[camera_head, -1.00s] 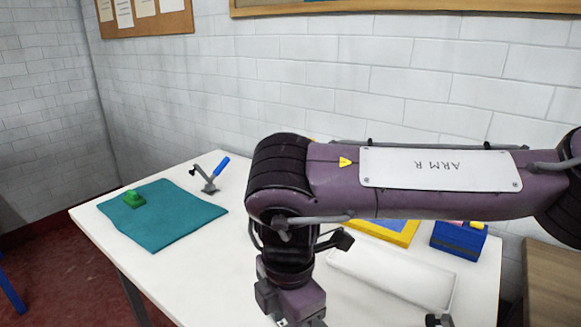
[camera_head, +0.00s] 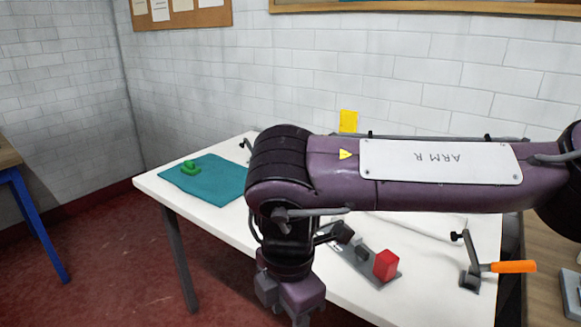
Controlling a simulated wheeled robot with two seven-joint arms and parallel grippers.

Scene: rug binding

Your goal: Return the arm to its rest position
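My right arm (camera_head: 425,178), purple with a white "ARM R" plate, reaches in from the right across the view. Its black elbow-like joint bends down, and the forearm part hangs below it. My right gripper end (camera_head: 298,300) is at the bottom edge, in front of the white table (camera_head: 225,222). Its fingertips do not show clearly, so I cannot tell whether it is open or holds anything. My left gripper is not in view.
A teal rug piece (camera_head: 215,183) with a green block (camera_head: 190,168) lies on the table's far left. A red block (camera_head: 386,265) and an orange-handled clamp (camera_head: 512,267) stand at right. A blue-legged table (camera_head: 40,225) is at far left.

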